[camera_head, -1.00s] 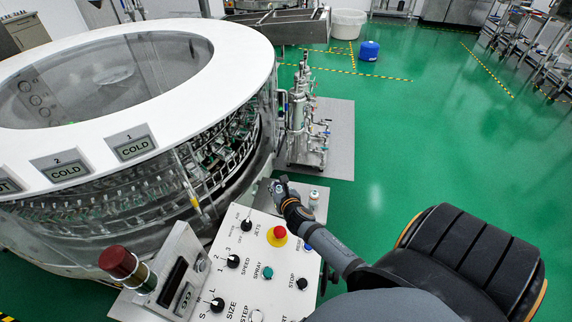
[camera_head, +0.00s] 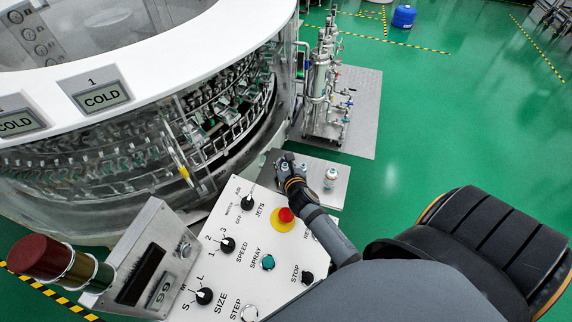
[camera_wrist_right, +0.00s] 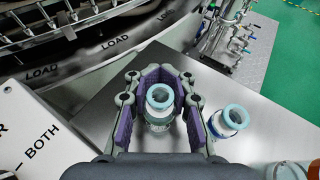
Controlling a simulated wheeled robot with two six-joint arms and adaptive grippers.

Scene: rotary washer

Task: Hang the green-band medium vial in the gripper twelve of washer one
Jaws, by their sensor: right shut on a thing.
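My right gripper (camera_wrist_right: 159,98) is shut around a clear glass vial (camera_wrist_right: 160,122) with a teal rim, which stands upright between the purple-padded fingers over the metal shelf. Its band colour cannot be told because the fingers cover much of it. In the head view my right gripper (camera_head: 285,164) is small, at the shelf behind the control panel. Washer one (camera_head: 190,120) is the round machine with a white top and many grippers inside; which is gripper twelve cannot be read. My left gripper is not in view.
A second vial (camera_wrist_right: 228,121) with a blue-marked side stands just right of my gripper. Part of another vial (camera_wrist_right: 290,171) shows at the lower right. The control panel (camera_head: 235,260) with a red stop button lies beside my forearm. Steel pipework (camera_head: 322,90) stands behind the shelf (camera_head: 338,192).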

